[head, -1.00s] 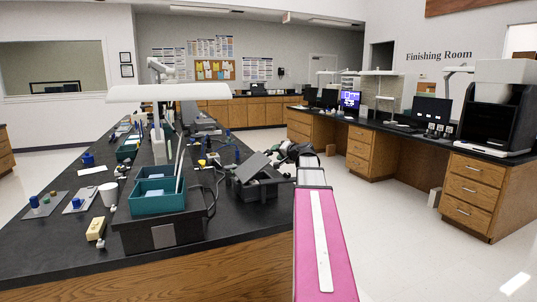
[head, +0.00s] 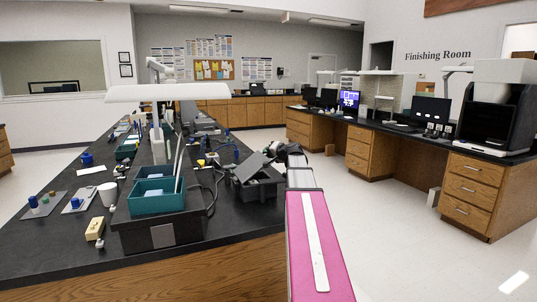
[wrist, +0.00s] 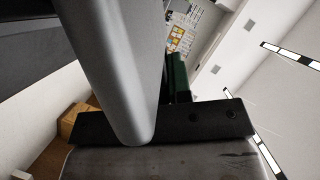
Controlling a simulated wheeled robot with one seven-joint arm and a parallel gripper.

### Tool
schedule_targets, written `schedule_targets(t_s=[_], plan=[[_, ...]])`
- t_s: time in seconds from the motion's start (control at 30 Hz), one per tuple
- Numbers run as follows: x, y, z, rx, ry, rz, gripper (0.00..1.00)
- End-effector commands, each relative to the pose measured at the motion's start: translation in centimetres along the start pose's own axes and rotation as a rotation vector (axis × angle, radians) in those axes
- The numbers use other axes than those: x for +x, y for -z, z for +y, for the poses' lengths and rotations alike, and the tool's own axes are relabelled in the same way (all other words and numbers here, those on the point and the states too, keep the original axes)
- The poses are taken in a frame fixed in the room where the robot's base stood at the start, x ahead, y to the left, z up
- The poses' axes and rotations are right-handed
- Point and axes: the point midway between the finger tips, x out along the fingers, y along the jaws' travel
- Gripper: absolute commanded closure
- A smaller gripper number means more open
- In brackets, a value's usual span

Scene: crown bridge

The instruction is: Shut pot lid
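A dark, box-like pot (head: 258,190) stands on the near right edge of the black bench in the head view. The wrist view shows large grey and black parts close up, with no pot or lid visible.
A teal tray (head: 158,198) on a black stand is left of the pot. A white lamp (head: 168,92) hangs over the bench. Cables and small tools crowd the bench behind. The floor (head: 390,235) to the right is clear up to wooden cabinets.

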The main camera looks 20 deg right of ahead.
Motion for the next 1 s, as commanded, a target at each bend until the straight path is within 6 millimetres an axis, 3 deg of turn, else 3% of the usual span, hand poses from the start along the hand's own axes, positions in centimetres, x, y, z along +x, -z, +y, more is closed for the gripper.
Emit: schedule_targets(t_s=[0.17,0.5,0.87,0.9,0.97,1.0], plan=[[0.0,0.0,0.5,0.018,0.007,-0.001,1.00],[0.3,-0.6,4.6,0.114,0.045,-0.003,1.00],[0.3,-0.8,5.1,0.108,0.044,-0.004,1.00],[0.3,-0.8,5.1,0.108,0.044,-0.004,0.73],[0.3,-0.8,5.1,0.108,0.044,-0.004,0.55],[0.3,-0.8,5.1,0.109,0.044,-0.004,0.55]])
